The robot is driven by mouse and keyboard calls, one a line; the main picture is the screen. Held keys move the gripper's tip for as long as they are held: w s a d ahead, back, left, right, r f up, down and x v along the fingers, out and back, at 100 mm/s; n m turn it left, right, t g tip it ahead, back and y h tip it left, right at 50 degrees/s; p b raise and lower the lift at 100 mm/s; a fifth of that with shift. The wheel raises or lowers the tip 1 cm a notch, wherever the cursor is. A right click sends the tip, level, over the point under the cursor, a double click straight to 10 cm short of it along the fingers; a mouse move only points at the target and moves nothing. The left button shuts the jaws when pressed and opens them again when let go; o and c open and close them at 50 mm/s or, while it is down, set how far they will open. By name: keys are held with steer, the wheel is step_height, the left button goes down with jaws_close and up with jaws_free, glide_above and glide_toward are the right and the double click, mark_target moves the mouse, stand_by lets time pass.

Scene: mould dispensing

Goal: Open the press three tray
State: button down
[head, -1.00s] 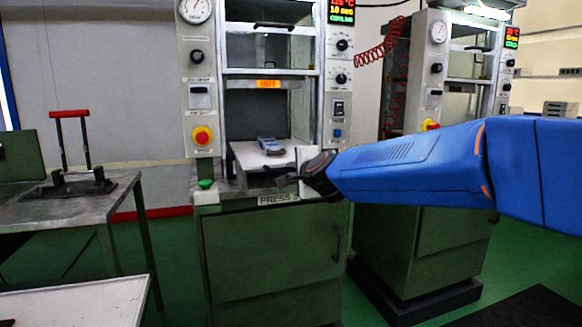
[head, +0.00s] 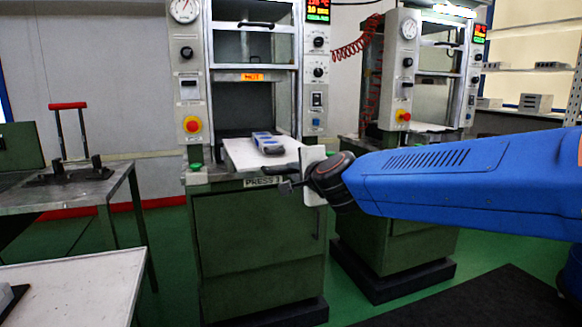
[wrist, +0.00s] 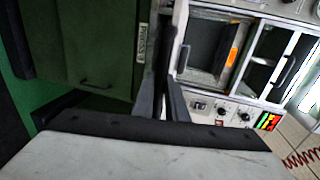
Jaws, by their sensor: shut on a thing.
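The press tray (head: 237,153) is a pale flat plate sticking out from the front of the near press (head: 258,215). The label on its front reads PRESS, but its number is too blurred to be sure of. A blue and grey mould (head: 267,143) lies on the tray. My gripper (head: 284,179) is at the tray's front right edge, shut on its dark handle, which is mostly hidden by the fingers. In the wrist view, the dark fingers (wrist: 166,75) point towards the press front.
A second press (head: 410,130) stands to the right, with a red coiled hose between. A metal table (head: 60,190) with a red-handled tool is at left, and a white tabletop (head: 75,285) is at front left. Green floor is open in front.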

steer(key=shift+s+d+r, duration=0.1)
steer(key=shift+s+r, duration=0.15)
steer(key=shift+r, duration=0.2)
steer(key=c, duration=1.8)
jaws_free()
steer(key=shift+s, duration=0.1)
steer(key=shift+o, duration=0.2)
steer(key=shift+f, duration=0.15)
steer(key=v, duration=1.7)
steer(key=shift+s, duration=0.25)
steer(key=shift+d, duration=0.1)
